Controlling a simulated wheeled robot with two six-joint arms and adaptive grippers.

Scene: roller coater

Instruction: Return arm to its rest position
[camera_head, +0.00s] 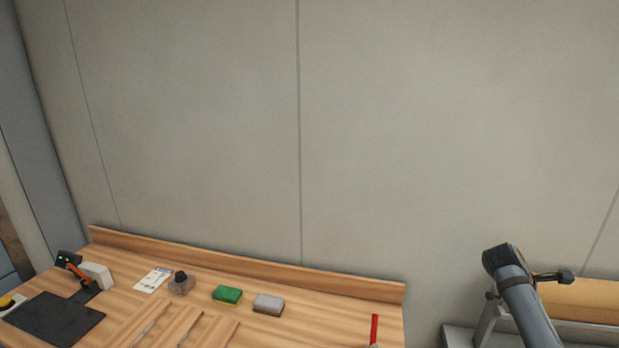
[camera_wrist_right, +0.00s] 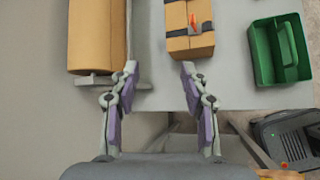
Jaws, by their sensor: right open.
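My right gripper (camera_wrist_right: 159,72) shows in the right wrist view. Its two purple-padded fingers are spread wide with nothing between them. Neither finger is seen gripping anything. The right gripper does not show in the head view. A dark grey tubular piece, which I cannot identify for sure, rises at the lower right of the head view. My left gripper is in neither view.
A green caddy (camera_wrist_right: 277,50) stands at the right of the pale table, with a dark device (camera_wrist_right: 286,135) below it. A wooden bench (camera_head: 338,312) at lower left holds a green block (camera_head: 227,294), a grey block (camera_head: 268,304) and a black mat (camera_head: 52,319). A bare wall is behind.

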